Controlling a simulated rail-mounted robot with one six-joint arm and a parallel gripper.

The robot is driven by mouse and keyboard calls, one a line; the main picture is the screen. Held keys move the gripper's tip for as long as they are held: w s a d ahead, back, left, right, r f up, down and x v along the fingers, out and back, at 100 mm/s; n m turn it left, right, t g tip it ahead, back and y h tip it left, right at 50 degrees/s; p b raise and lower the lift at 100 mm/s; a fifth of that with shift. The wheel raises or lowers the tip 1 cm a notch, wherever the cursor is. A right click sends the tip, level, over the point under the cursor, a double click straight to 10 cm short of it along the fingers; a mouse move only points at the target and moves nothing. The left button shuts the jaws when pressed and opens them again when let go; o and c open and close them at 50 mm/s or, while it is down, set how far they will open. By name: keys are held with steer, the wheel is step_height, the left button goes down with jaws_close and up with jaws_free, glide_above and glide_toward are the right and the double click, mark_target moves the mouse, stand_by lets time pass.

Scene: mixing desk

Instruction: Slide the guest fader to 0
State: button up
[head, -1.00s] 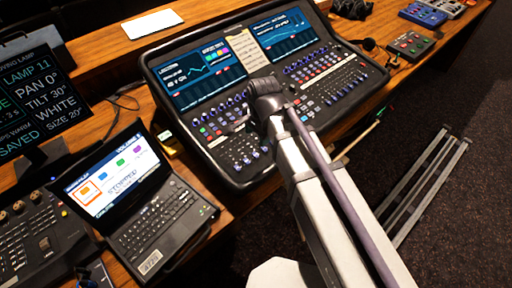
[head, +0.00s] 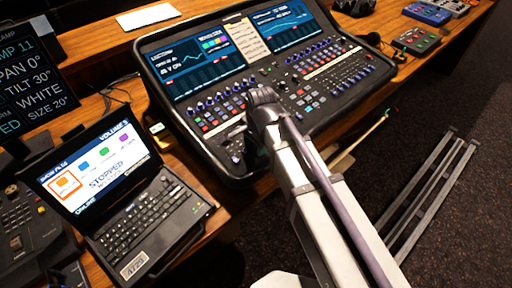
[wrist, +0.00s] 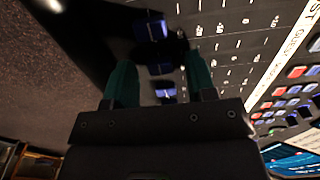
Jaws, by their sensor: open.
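The mixing desk (head: 215,152) has several rows of knobs and small fader caps. In the head view my gripper (head: 256,150) is a dark shape low over its lower left part, partly hidden by my arm. In the wrist view my gripper (wrist: 161,72) has two dark green fingers spread apart. Blue fader caps show between and beyond them: one (wrist: 152,27) farther out, others (wrist: 163,94) near the gripper body. No cap is visibly clamped; contact cannot be told. A pale label strip (wrist: 292,45) with partly readable lettering, seemingly "GUEST", runs at right. Which cap is the guest fader is unclear.
A laptop (head: 125,190) reading "STOPPED" stands left of the desk. A dark monitor (head: 35,75) is behind it. A small pedal-like box (head: 415,40) lies right of the desk. Dark carpet and a metal rack (head: 430,195) are at right.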

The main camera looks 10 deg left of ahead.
mark_target(241, 133)
steer(key=shift+c, duration=0.2)
jaws_close()
steer(key=w+a, duration=0.1)
steer(key=a, duration=0.1)
steer(key=w+a, duration=0.2)
steer(key=w+a+r, duration=0.1)
steer(key=a, duration=0.1)
steer(key=shift+w+a+p, duration=0.1)
steer(key=shift+w+p, duration=0.1)
steer(key=shift+p, duration=0.2)
steer(key=shift+o, duration=0.2)
jaws_free()
